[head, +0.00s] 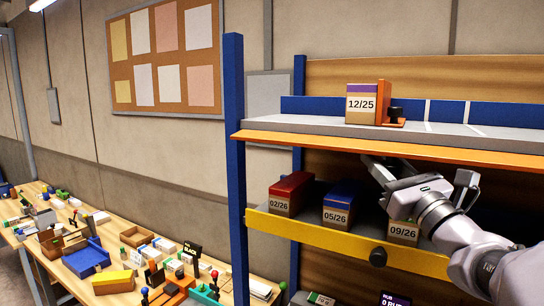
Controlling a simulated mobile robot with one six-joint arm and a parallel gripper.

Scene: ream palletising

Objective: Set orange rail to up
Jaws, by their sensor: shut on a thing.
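The orange rail (300,140) is a long strip along the front edge of the upper grey shelf. It sits low, level with or below the shelf top, and leaves the shelf surface open to view. Its exact tilt is hard to tell. My gripper (376,165) reaches in from the lower right, just under the rail's middle. Its jaws meet the rail's lower edge and are shut on it; the contact itself is partly hidden.
The upper shelf (310,123) holds a box marked 12/25 (361,106) beside an orange bookend-like piece (384,100). Below, boxes 02/26 (284,195), 05/26 (337,205) and 09/26 (403,232) stand behind a yellow rail (310,233). A cluttered workbench (60,262) is at left.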

